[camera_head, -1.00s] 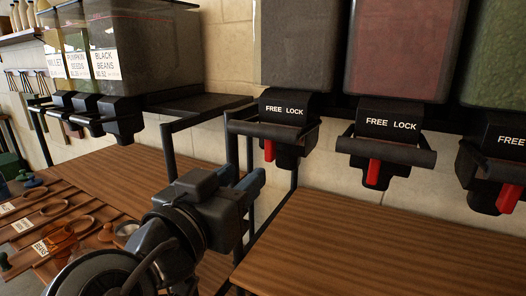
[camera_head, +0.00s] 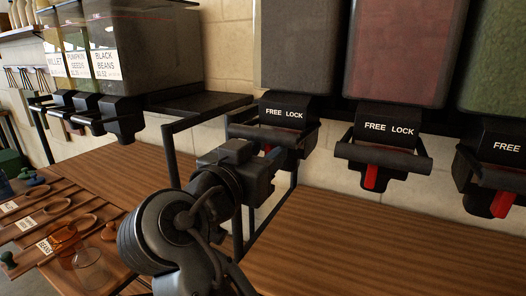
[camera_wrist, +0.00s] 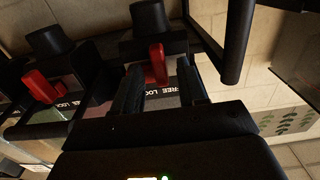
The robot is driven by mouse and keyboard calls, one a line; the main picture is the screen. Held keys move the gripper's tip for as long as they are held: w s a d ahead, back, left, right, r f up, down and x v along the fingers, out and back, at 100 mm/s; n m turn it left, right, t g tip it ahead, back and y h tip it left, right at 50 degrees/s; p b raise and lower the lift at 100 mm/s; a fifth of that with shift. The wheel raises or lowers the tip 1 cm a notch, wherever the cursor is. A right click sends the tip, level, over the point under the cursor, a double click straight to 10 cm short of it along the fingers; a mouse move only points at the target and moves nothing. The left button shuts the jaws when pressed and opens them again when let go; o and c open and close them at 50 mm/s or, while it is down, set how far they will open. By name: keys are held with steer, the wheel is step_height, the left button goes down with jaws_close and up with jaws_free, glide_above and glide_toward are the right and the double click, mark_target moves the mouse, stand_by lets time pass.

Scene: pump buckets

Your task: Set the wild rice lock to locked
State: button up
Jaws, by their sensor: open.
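The leftmost bin (camera_head: 297,45) of the near row holds dark grain; I see no name on it. Its dispenser head (camera_head: 285,112) reads FREE LOCK. Its red lock lever (camera_head: 267,149) is mostly hidden behind my gripper (camera_head: 268,160) in the head view. In the wrist view, the lever (camera_wrist: 157,64) shows upright in the picture, between the two spread fingers of my gripper (camera_wrist: 159,70). The fingers are open, with gaps beside the lever; contact cannot be told.
A second red lever (camera_head: 371,177) hangs under the red-filled bin (camera_head: 406,50) to the right. A dark handle bar (camera_head: 270,136) crosses the front of the dispenser. Wooden counters (camera_head: 400,240) lie below. Scoops (camera_head: 65,240) lie at lower left.

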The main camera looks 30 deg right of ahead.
jaws_close()
stand_by(0.6)
